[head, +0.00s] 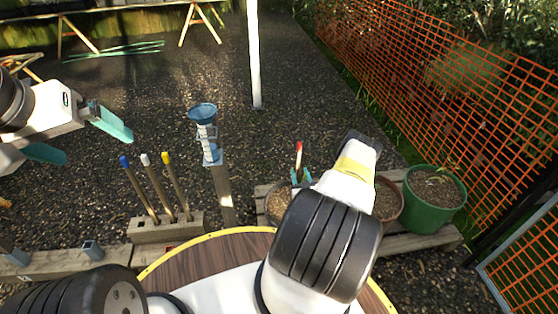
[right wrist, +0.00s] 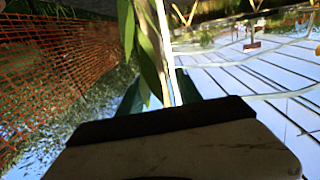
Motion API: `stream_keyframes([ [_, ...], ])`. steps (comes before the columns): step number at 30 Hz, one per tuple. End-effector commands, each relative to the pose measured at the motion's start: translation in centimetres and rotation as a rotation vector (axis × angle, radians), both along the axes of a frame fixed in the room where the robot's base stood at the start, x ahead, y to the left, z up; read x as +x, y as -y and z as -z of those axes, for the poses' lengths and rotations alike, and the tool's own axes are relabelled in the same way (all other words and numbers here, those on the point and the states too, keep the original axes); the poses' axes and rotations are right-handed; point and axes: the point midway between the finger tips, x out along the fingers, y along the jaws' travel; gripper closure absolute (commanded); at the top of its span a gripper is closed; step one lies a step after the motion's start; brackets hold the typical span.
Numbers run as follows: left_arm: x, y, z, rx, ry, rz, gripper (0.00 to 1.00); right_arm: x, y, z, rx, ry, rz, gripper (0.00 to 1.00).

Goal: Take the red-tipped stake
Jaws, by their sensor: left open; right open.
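The red-tipped stake (head: 299,155) stands upright at the pots, its red tip above a pale band. My right gripper (head: 301,177) is open, with its teal fingertips showing on either side of the stake's line in the head view. Whether they touch it I cannot tell, and the stake's lower part is hidden. In the right wrist view, the teal fingers (right wrist: 160,95) are partly hidden behind the dark gripper body, with green leaves and a thin pale upright between them. My left gripper (head: 96,149) is open and empty at the left, over the gravel.
A wooden block (head: 168,226) holds blue-, white- and yellow-tipped stakes. A blue funnel-topped gauge (head: 203,113) sits on a post. A green pot (head: 434,200) and brown pot (head: 387,199) stand on a slatted bench right of my arm. Orange mesh fence (head: 455,75) lines the right.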

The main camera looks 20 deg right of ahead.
Motion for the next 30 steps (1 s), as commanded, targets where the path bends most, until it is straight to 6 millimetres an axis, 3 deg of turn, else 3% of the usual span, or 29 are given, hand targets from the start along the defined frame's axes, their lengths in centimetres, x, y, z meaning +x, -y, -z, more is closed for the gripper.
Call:
stream_keyframes([
  [5, 0.0, 0.0, 0.0, 0.000, 0.000, 0.000, 0.00, 0.4, 0.1, 0.4, 0.001, 0.015, 0.010, 0.58],
  [21, 0.0, 0.0, 0.0, 0.000, 0.000, 0.000, 0.00, 6.8, 1.8, 0.4, 0.000, 0.012, 0.009, 0.58],
  [28, 0.0, 0.0, 0.0, 0.000, 0.000, 0.000, 0.00, 7.0, 1.8, 0.4, 0.002, 0.011, 0.009, 0.58],
  [30, 0.0, 0.0, 0.0, 0.000, 0.000, 0.000, 0.00, 7.0, 1.8, 0.4, 0.002, 0.011, 0.009, 0.68],
])
